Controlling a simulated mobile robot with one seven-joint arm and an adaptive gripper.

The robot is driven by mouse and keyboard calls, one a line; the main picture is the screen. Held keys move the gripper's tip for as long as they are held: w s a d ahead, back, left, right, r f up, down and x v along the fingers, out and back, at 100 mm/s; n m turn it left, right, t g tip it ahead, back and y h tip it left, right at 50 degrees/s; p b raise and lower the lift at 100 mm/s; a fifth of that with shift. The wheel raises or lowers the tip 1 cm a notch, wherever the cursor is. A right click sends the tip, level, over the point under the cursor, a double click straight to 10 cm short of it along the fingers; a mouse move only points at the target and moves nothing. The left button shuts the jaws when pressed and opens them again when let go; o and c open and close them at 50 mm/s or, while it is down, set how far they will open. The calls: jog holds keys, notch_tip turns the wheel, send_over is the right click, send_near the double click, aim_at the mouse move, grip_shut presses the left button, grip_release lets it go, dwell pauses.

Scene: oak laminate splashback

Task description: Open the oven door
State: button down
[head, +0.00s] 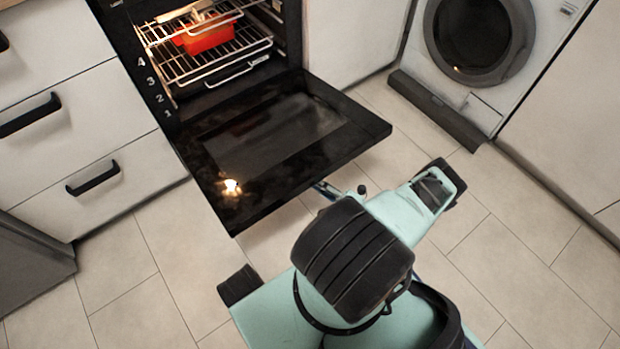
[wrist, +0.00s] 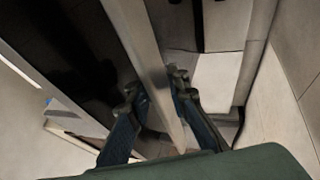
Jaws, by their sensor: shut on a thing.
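The oven door (head: 285,135) is hinged down and lies wide open, roughly level, in the head view. The oven cavity behind it is exposed. My gripper (wrist: 152,88) is shut on a long pale bar, which looks like the oven door handle (wrist: 146,55). Its two dark fingers sit on either side of the bar in the wrist view. In the head view, a small part of my gripper (head: 326,189) shows at the door's outer edge. My arm hides the rest, and the handle is not clear there.
A red dish (head: 204,38) sits on the wire racks (head: 215,62) inside the oven. White drawers (head: 95,125) stand left of it. A washing machine (head: 482,60) stands at the right. The tiled floor (head: 525,240) is clear on the right.

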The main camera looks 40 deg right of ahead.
aim_at(311, 165)
jog(key=shift+s+d, duration=0.1)
jog(key=shift+s, duration=0.1)
jog(key=c, duration=1.6)
grip_release()
jog(key=shift+r, duration=0.1)
jog(key=shift+r, duration=4.95)
